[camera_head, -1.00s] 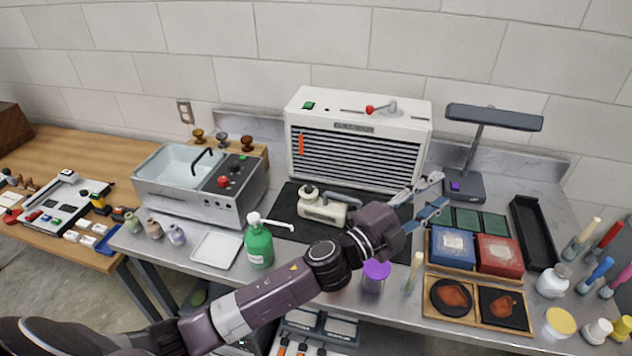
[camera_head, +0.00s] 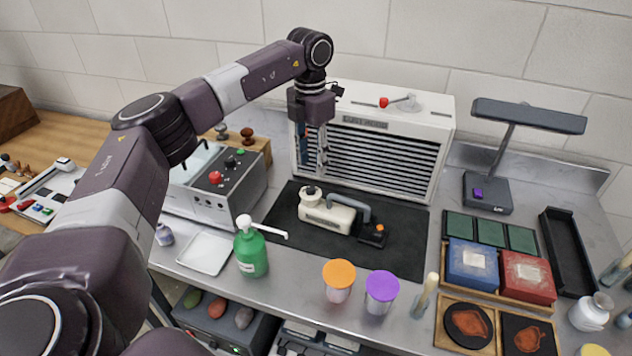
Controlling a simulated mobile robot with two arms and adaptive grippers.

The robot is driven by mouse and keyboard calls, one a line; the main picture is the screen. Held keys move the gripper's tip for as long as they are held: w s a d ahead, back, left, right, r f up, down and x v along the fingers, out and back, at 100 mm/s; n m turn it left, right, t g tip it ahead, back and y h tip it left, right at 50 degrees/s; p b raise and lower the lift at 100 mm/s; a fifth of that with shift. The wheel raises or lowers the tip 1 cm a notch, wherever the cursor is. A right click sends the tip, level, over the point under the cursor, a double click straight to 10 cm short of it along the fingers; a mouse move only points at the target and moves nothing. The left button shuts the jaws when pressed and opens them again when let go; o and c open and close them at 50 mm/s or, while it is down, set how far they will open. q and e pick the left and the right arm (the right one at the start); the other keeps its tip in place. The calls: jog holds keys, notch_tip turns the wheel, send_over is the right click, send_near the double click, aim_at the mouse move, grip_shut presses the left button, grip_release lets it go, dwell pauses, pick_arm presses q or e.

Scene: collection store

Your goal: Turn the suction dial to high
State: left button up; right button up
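The white louvred extraction unit (camera_head: 440,140) stands against the wall. On its top is a grey dial with a pointer ending in a red knob (camera_head: 384,102), the likely suction dial; the knob points left. Its markings are too small to read. My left gripper (camera_head: 312,165) hangs fingers down in front of the unit's left front, below and left of the dial. Its two fingers look apart, with nothing seen held between them. My gripper and forearm hide the unit's top left corner and the left end of its louvres. My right gripper is not in view.
A black mat (camera_head: 400,250) with a cream tool (camera_head: 328,212) lies before the unit. A green pump bottle (camera_head: 250,248) and cups with orange (camera_head: 339,272) and purple (camera_head: 382,285) lids stand in front. A dark lamp (camera_head: 487,190) stands right.

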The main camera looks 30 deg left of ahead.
aim_at(311, 187)
pick_arm(q)
jog(key=shift+s+a, duration=0.15)
jog(key=shift+a, duration=0.15)
notch_tip(311, 187, down, 6)
jog(key=shift+f+p, duration=0.1)
jog(key=shift+p, duration=1.15)
jog(key=shift+d+f, duration=0.1)
jog(key=shift+f, duration=0.5)
grip_shut()
